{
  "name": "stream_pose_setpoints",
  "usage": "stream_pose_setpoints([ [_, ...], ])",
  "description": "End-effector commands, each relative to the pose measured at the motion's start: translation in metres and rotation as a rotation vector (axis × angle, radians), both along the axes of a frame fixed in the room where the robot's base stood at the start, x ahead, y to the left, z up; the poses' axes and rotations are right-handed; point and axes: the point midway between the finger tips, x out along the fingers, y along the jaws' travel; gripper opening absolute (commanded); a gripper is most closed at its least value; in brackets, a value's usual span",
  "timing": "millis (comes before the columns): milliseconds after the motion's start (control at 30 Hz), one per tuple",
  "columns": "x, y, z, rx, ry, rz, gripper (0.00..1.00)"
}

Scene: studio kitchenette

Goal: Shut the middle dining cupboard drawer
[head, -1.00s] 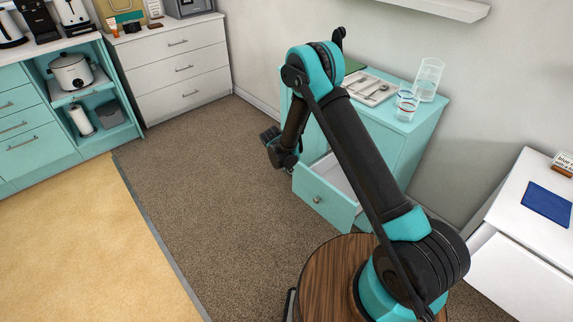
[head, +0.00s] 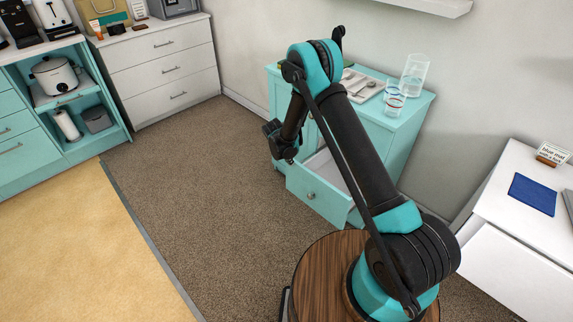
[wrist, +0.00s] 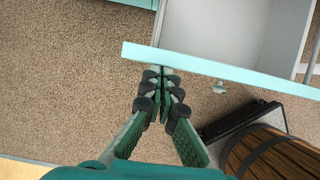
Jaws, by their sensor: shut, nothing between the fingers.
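The teal dining cupboard (head: 407,128) stands against the wall, with one drawer pulled out. The open drawer's teal front (head: 318,196) has a round knob; the arm hides part of the cupboard, so I cannot tell its level for certain. In the wrist view the drawer front (wrist: 235,76) crosses the top, with its knob (wrist: 219,87) right of the fingers and the pale, empty-looking interior behind. My gripper (wrist: 163,74) is shut and empty, its tips at or very near the outer face of the front, left of the knob. In the head view my gripper (head: 279,143) is left of the drawer.
Glasses (head: 414,75) and a cutlery tray (head: 362,86) stand on the cupboard top. White drawers (head: 168,70) and a teal counter are at the back left. The carpet (head: 200,180) left of the drawer is clear.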

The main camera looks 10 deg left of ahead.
Motion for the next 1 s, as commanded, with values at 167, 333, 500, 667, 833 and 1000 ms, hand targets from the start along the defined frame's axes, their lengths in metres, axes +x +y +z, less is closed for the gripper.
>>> stream_pose_setpoints([
  [167,0.036,-0.03,0.0,0.0,-0.001,-0.006,0.0],
  [333,0.076,-0.06,0.0,-0.001,-0.002,-0.005,0.0],
  [500,0.11,-0.087,0.0,-0.001,-0.001,-0.004,0.0],
  [667,0.134,-0.105,0.0,0.0,-0.001,-0.002,0.0],
  [833,0.148,-0.116,0.0,-0.001,-0.001,-0.002,0.0],
  [1000,0.153,-0.119,0.0,-0.001,-0.001,0.0,0.0],
])
